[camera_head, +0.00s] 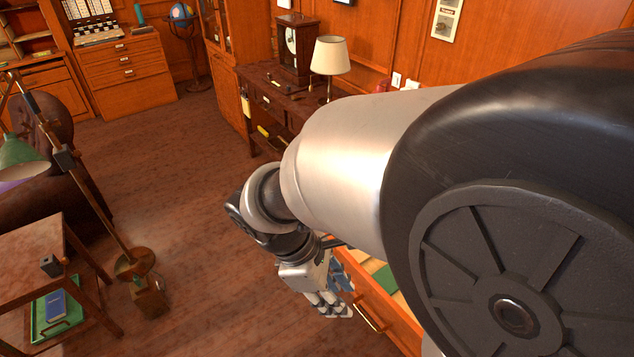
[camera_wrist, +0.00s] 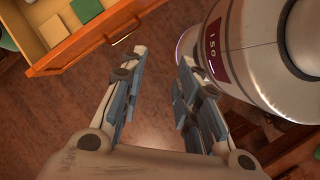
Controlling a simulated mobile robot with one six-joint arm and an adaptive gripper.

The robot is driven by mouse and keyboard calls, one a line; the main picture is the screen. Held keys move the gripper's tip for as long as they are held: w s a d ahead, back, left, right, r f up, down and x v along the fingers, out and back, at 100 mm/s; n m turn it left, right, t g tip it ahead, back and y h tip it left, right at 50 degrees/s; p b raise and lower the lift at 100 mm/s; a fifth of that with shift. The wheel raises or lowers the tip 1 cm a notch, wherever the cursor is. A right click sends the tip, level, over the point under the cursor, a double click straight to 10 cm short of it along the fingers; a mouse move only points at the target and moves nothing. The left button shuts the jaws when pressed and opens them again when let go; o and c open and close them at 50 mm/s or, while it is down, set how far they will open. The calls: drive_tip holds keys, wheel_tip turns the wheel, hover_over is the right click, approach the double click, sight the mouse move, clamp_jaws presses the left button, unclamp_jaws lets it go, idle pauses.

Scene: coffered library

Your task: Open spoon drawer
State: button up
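An open wooden drawer (camera_head: 396,318) shows at the lower middle of the head view, partly hidden by my arm. It also fills the upper left of the wrist view (camera_wrist: 98,41). It is pulled out and holds flat green and cream items; I see no spoon in the visible part. Its thin metal handle (camera_wrist: 122,33) is on the front face, and the handle also shows in the head view (camera_head: 369,313). My gripper (camera_wrist: 163,58) is open and empty, with both fingers apart over bare floor. In the head view my gripper (camera_head: 330,307) is beside the drawer front, not holding the handle.
A side table (camera_head: 32,250) and a floor lamp base (camera_head: 135,263) stand at the left. A desk (camera_head: 275,92) with a cream-shaded lamp (camera_head: 331,56) and a clock (camera_head: 296,45) is at the back. The wooden floor (camera_head: 190,190) between them is clear.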

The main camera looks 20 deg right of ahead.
drive_tip(key=w+a+f+n+h, duration=0.1)
drive_tip(key=a+f+n+h, duration=0.15)
drive_tip(key=f+n, duration=0.4)
drive_tip(key=w+a+f+n+h, duration=0.1)
drive_tip(key=w+f+n+h, duration=0.1)
drive_tip(key=f+n+h, duration=0.35)
drive_tip(key=n+t+h+p, duration=0.2)
drive_tip(key=n+t, duration=0.5)
drive_tip(key=n, duration=0.8)
approach(368, 318)
drive_tip(key=x, duration=0.3)
drive_tip(key=b+x, duration=0.1)
drive_tip(key=x, duration=0.2)
drive_tip(key=b+x, duration=0.1)
drive_tip(key=x, duration=0.3)
drive_tip(key=shift+f, duration=0.35)
clamp_jaws()
